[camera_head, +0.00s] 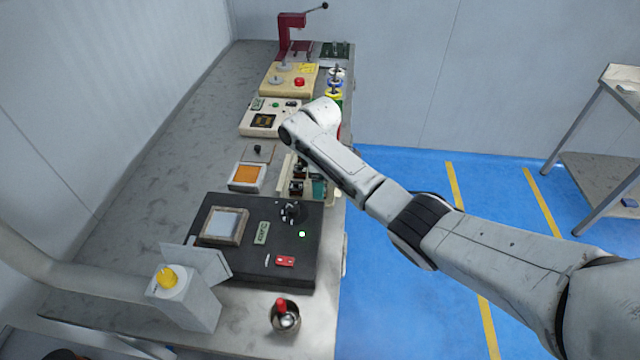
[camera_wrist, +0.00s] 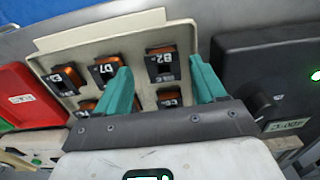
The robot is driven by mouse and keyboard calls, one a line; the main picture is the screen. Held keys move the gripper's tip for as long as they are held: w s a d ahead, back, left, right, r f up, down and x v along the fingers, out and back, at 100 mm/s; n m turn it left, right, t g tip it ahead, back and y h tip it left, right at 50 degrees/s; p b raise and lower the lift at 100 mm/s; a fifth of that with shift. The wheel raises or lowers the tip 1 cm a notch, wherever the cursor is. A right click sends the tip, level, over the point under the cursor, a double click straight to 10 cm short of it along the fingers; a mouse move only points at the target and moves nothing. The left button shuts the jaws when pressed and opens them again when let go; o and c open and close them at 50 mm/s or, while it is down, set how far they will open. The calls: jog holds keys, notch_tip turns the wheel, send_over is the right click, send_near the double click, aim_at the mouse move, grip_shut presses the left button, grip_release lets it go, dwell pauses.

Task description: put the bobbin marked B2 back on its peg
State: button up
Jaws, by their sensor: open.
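The bobbin marked B2 (camera_wrist: 161,66), with a black flange and orange-brown winding, sits in the upper right of a cream rack (camera_wrist: 60,43). Several other labelled bobbins, such as D7 (camera_wrist: 105,70) and E3 (camera_wrist: 66,79), stand in the same rack. I cannot see whether a peg is under B2. My gripper (camera_wrist: 160,68) is open, its two teal fingers apart on either side of B2 in the wrist view, holding nothing. I cannot tell how far above B2 they are. In the head view, my arm partly hides the rack (camera_head: 283,167) and the gripper.
A black machine (camera_head: 270,272) with a screen and knob stands close beside the rack. A red bin (camera_wrist: 22,97) is on the rack's other side. An orange-topped box (camera_head: 247,177) lies nearby. A metal cup (camera_head: 286,320) stands at the bench's near end. Blue floor is open to the right.

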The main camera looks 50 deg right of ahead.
notch_tip(320, 180, up, 9)
jog(key=shift+r+b, duration=0.2)
jog(key=shift+b, duration=0.1)
